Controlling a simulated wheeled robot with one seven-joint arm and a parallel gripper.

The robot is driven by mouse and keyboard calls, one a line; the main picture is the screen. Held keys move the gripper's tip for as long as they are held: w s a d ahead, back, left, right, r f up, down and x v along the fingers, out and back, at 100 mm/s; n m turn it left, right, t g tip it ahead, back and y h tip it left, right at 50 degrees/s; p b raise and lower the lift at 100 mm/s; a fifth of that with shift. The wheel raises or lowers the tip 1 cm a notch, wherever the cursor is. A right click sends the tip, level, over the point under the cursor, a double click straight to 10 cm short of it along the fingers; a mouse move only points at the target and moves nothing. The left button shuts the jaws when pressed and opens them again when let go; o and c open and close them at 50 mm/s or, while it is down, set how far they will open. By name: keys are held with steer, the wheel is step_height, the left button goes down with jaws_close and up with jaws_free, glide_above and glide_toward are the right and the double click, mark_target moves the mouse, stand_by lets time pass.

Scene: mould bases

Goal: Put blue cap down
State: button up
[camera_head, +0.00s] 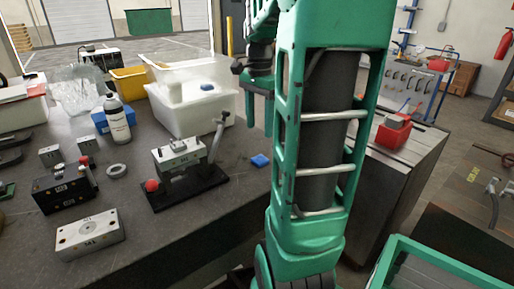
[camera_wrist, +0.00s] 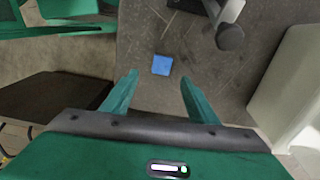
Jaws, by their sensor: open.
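The blue cap (camera_head: 260,161) lies on the dark tabletop, right of the black clamp fixture. In the wrist view the blue cap (camera_wrist: 162,65) lies flat on the table, ahead of the fingertips and roughly between their lines. My gripper (camera_wrist: 156,80) is open and empty, with both fingers apart and not touching the cap. In the head view my gripper (camera_head: 258,108) hangs above the table near the cap, partly hidden by my arm.
The black fixture (camera_head: 184,188) with a lever and red knob stands left of the cap. White bins (camera_head: 215,118) stand behind it. The tabletop around the cap is bare.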

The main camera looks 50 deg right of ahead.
steer(key=s+a+f+n, duration=0.4)
steer(key=s+a+n, duration=0.2)
steer(key=a+n, duration=0.1)
steer(key=s+a+f+n, duration=0.5)
steer(key=s+a+n, duration=0.1)
steer(key=s+a, duration=0.1)
steer(key=shift+s+a+n, duration=0.25)
steer(key=shift+a+n, duration=0.15)
steer(key=shift+a, duration=0.45)
steer(key=shift+f, duration=0.1)
steer(key=shift+w+f, duration=0.25)
steer(key=shift+w, duration=0.35)
steer(key=shift+c, duration=0.2)
